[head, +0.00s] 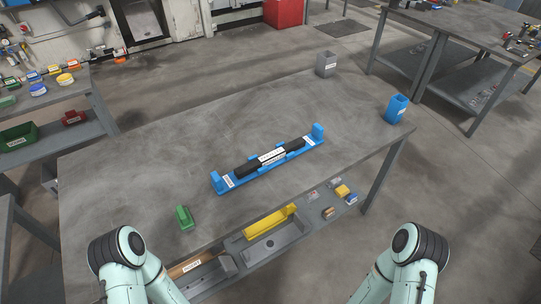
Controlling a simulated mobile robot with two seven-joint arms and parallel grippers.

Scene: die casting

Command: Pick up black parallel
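A black parallel (246,168), a long bar with a white label around its middle, lies in a blue holder (229,180) on the grey table. The holder has raised blue ends and runs diagonally from lower left to upper right. Parts of my two arms show at the lower left and lower right of the head view, well apart from the holder. Neither gripper can be seen, and nothing covers the black bar from above.
A green block (184,217) stands near the table's front left. A grey cup (325,64) and a blue cup (396,108) stand near the right edge. A lower shelf holds a yellow part (270,222) and small items. The table (130,170) is otherwise clear.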

